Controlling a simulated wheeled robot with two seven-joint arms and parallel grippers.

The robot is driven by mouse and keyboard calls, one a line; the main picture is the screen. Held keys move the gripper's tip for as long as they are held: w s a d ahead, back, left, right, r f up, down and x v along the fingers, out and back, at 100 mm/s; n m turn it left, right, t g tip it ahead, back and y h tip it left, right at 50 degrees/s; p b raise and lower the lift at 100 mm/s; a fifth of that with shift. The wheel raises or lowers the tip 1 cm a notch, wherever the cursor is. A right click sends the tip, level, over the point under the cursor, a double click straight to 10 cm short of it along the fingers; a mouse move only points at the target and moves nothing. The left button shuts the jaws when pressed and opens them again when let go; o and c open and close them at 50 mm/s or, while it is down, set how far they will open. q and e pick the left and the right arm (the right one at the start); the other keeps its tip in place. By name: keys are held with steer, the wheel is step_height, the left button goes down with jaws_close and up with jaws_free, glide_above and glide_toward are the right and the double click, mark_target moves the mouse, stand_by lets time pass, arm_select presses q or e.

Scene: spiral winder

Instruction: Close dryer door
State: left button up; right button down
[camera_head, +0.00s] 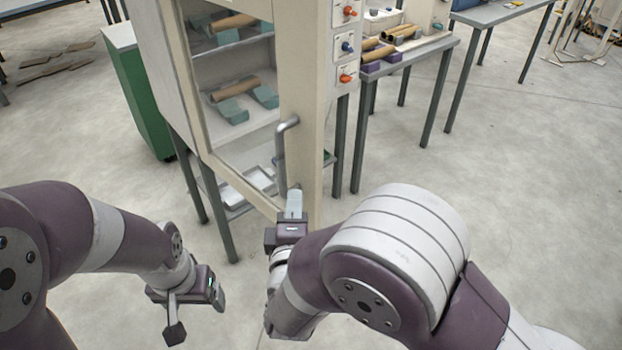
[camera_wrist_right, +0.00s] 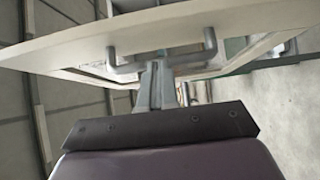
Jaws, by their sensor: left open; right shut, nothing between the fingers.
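The dryer is a beige cabinet whose glass-fronted door (camera_head: 297,95) faces me, with a grey bar handle (camera_head: 281,150) on its right part. Shelves with cardboard tubes show through the glass. I cannot tell from the head view how far the door stands from its frame. My right gripper (camera_head: 294,203) is shut and empty, just below the handle, close to the door's lower edge. In the right wrist view its fingers (camera_wrist_right: 154,88) point at the door, near the handle (camera_wrist_right: 163,60); contact is unclear. My left gripper (camera_head: 195,308) is open and empty, low at the left, away from the dryer.
Control knobs (camera_head: 347,46) line the cabinet's right post. A table (camera_head: 424,47) with tubes and purple blocks stands right of the dryer. A green cabinet (camera_head: 137,92) stands to its left. A white tray (camera_head: 247,184) lies on a low shelf beneath.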

mark_target(310, 165)
steer(key=w, duration=0.1)
steer(key=w+d, duration=0.1)
steer(key=w, duration=0.1)
steer(key=w+d, duration=0.1)
steer(key=w, duration=0.1)
steer(key=shift+w+d+p, duration=0.15)
steer(key=shift+p, duration=0.2)
steer(key=shift+w+d, duration=0.35)
steer(key=shift+d, duration=0.05)
